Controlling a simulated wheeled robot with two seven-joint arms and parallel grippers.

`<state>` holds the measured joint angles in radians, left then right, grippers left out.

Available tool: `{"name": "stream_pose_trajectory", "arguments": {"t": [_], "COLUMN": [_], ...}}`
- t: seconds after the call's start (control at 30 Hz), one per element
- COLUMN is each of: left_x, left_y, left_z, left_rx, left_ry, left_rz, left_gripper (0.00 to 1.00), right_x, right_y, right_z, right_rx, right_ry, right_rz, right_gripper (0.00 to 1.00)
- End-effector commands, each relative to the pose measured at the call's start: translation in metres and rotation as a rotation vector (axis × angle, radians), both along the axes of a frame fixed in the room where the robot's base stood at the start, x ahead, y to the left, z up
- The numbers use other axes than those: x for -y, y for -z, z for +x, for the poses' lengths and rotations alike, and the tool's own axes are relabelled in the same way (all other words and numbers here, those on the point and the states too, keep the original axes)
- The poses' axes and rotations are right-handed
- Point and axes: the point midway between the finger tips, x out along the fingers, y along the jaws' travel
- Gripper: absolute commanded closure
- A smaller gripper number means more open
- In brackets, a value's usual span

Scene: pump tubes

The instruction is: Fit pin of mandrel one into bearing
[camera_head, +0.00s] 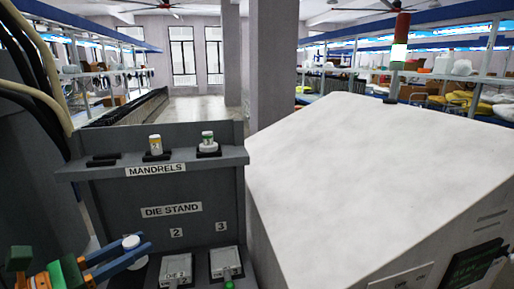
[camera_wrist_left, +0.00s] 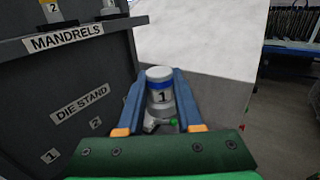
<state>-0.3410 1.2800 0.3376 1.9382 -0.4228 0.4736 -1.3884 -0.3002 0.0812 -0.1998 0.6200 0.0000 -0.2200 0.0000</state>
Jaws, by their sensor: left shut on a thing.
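My left gripper (camera_head: 131,254) is shut on mandrel one (camera_wrist_left: 160,97), at the lower left of the head view. The mandrel has a white top, a blue band and the label "1". It stands roughly upright between the blue fingers in the left wrist view (camera_wrist_left: 158,108). Only its white top (camera_head: 131,242) shows clearly in the head view. A grey and green fitting (camera_wrist_left: 155,124) shows just below the mandrel. I cannot tell whether it is the bearing or whether the pin touches it. My right gripper is out of view.
The mandrels shelf (camera_head: 75,174) carries mandrel two (camera_head: 155,145) with a yellow band, mandrel three (camera_head: 207,139) with a green band, and an empty left holder (camera_head: 103,160). Below, die two (camera_head: 176,267) and die three (camera_head: 226,262) sit at the die stand. A large white-topped cabinet (camera_head: 370,170) stands right.

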Motion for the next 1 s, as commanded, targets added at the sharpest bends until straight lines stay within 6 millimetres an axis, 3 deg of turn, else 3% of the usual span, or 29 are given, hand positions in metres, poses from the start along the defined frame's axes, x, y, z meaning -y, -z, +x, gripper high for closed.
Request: {"name": "stream_pose_trajectory", "arguments": {"t": [0.3,0.43,0.6,1.0], "left_x": [0.047,0.062,0.068,0.069], "left_y": [0.069,0.091,0.103,0.103], "left_z": [-0.084,-0.108,-0.119,-0.119], "left_rx": [0.002,0.002,0.003,0.003], "left_ry": [0.19,0.215,0.223,0.224], "left_rz": [-0.01,-0.007,0.0,0.001], "left_gripper": [1.0,1.0,1.0,1.0], "right_x": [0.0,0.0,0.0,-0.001], "right_y": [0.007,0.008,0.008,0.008], "right_z": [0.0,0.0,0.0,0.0], "right_rx": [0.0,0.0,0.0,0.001], "right_ry": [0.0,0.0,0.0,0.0], "right_rz": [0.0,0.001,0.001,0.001], "right_gripper": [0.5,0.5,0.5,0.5]}}
